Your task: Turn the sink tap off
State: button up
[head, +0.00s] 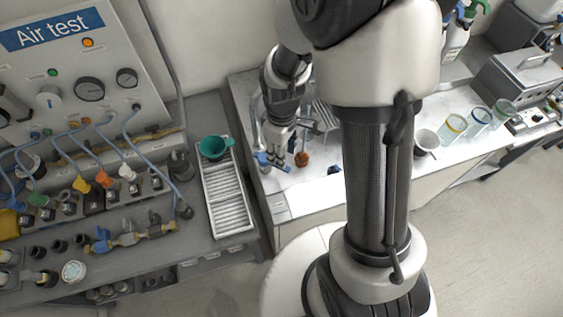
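My gripper (276,150) points down over the left part of the white counter, in the middle of the head view. Its fingers are small and partly merge with what is behind them, so I cannot tell how far apart they are. A small blue lever-like part (262,159) shows right at the fingertips; it may be the tap's handle, and I cannot tell whether they touch. A grey curved pipe (255,104) stands left of my gripper and may be the tap's spout. The tap body and any water flow are hidden or too small to make out.
An orange-brown item (301,159) stands just right of my gripper. A ribbed tray (229,200) with a green cup (213,147) lies left. The air test panel (70,70) and hoses fill the far left.

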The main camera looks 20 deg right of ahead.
notch_tip(320, 180, down, 6)
jog(key=shift+r+b, duration=0.1)
jog(key=shift+b, duration=0.5)
jog(key=shift+c, duration=0.2)
grip_shut()
